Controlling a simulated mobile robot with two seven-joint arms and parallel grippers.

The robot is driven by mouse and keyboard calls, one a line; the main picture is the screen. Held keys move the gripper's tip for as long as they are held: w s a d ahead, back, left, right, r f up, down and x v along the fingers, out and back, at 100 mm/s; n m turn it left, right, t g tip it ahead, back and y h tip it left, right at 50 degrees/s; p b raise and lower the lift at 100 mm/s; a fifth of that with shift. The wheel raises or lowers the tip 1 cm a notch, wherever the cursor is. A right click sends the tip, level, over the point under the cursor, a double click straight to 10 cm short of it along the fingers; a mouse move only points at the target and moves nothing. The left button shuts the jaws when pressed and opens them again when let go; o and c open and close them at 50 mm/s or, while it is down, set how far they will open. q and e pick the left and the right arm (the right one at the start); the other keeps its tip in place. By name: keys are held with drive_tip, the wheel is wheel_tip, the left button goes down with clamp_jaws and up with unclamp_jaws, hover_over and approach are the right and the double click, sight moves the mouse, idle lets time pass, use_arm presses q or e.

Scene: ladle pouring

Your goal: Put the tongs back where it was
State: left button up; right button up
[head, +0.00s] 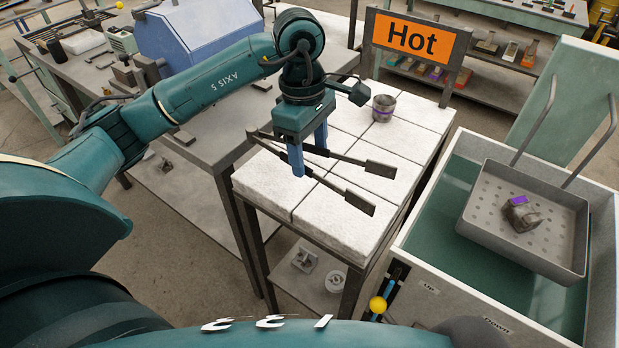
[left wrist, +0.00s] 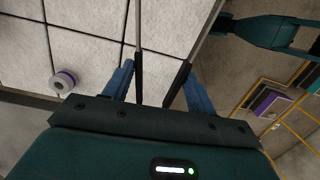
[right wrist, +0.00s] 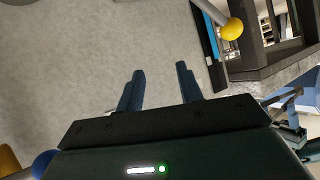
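The tongs (head: 350,160) are a pair of dark metal arms with flat plates at the ends, spread in a V over the white-tiled table (head: 270,190). My left gripper (head: 308,155) has its blue fingers on the outer sides of the two arms, close against them. In the left wrist view the dark grips of the tongs (left wrist: 138,75) sit between the fingers (left wrist: 158,85). I cannot tell whether the tongs touch the tiles. My right gripper (right wrist: 158,88) is open and empty over grey floor; it is not clear in the head view.
A grey cup with a purple band (head: 383,108) stands on the tiles by the orange Hot sign (head: 416,38). At right, a perforated basket (head: 485,205) holding a purple-topped metal piece (head: 522,213) hangs over a green-water tank (head: 440,225). A yellow-knobbed lever (head: 377,305) is at its side.

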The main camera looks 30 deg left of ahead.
sight(311, 191)
use_arm(q)
wheel_tip(311, 191, down, 7)
drive_tip(key=shift+r, duration=0.15)
idle(0.4)
drive_tip(key=shift+o, duration=0.5)
drive_tip(key=o, duration=0.4)
drive_tip(key=shift+o, duration=0.3)
